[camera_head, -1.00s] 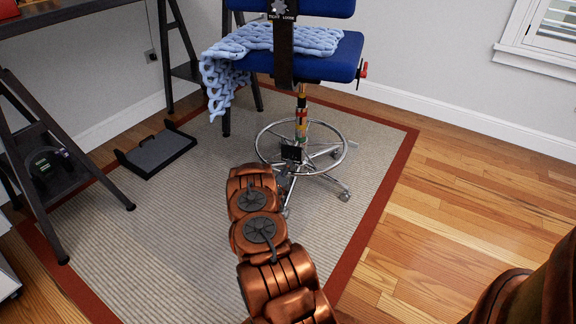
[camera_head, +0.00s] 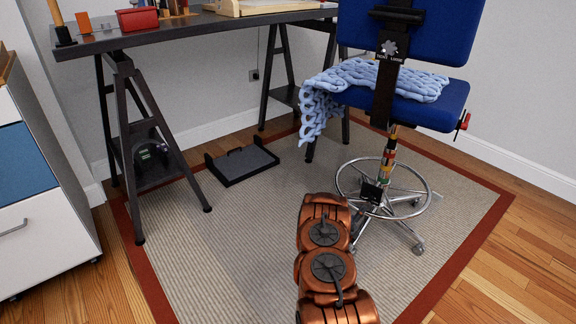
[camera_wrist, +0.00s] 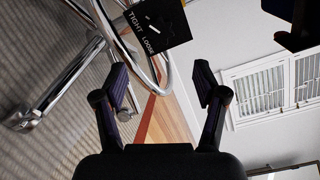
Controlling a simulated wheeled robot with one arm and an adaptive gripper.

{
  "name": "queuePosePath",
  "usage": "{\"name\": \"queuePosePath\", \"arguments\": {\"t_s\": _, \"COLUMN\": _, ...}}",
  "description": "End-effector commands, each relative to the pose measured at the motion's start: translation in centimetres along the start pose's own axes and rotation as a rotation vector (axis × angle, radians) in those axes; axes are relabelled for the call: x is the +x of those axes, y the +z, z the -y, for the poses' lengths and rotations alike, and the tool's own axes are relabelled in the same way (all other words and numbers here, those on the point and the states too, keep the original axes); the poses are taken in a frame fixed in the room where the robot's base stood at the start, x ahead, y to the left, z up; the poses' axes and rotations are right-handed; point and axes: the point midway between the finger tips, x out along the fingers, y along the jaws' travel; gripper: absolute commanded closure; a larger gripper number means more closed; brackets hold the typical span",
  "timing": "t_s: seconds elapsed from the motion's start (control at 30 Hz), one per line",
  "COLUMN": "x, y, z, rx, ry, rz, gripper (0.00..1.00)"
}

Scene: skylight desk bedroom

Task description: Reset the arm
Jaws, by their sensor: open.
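My copper arm (camera_head: 328,264) reaches from the bottom edge toward the blue chair (camera_head: 420,98) in the head view. My gripper (camera_wrist: 160,85) shows in the wrist view with its two dark fingers spread apart and nothing between them. The chair's chrome foot ring (camera_wrist: 163,62) and a black plate marked "TIGHT LOOSE" (camera_wrist: 157,22) appear just beyond the fingers in the wrist view. Whether any finger touches the chair I cannot tell. The gripper is not clearly distinguishable in the head view.
A dark desk (camera_head: 200,36) on trestle legs stands at the back left. A white cabinet (camera_head: 45,235) is at far left. A black tray-like footrest (camera_head: 242,164) lies on the bordered rug (camera_head: 235,250). Wooden floor (camera_head: 535,270) is clear at right.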

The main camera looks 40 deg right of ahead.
Motion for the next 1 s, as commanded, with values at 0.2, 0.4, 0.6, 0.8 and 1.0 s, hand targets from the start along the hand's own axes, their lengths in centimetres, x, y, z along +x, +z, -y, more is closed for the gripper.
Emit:
{"name": "queuePosePath", "arguments": {"t_s": 0.2, "x": 0.0, "y": 0.2, "z": 0.1, "rx": -0.001, "ry": 0.004, "rz": 0.001, "gripper": 0.29}}
{"name": "queuePosePath", "arguments": {"t_s": 0.4, "x": -0.3, "y": 4.5, "z": 1.4, "rx": -0.032, "ry": 0.086, "rz": 0.019, "gripper": 0.29}}
{"name": "queuePosePath", "arguments": {"t_s": 0.6, "x": -2.0, "y": 12.6, "z": 3.4, "rx": -0.117, "ry": 0.257, "rz": 0.08, "gripper": 0.29}}
{"name": "queuePosePath", "arguments": {"t_s": 0.8, "x": -5.4, "y": 20.1, "z": 5.7, "rx": -0.23, "ry": 0.425, "rz": 0.177, "gripper": 0.29}}
{"name": "queuePosePath", "arguments": {"t_s": 1.0, "x": -10.1, "y": 27.1, "z": 9.0, "rx": -0.362, "ry": 0.57, "rz": 0.309, "gripper": 0.29}}
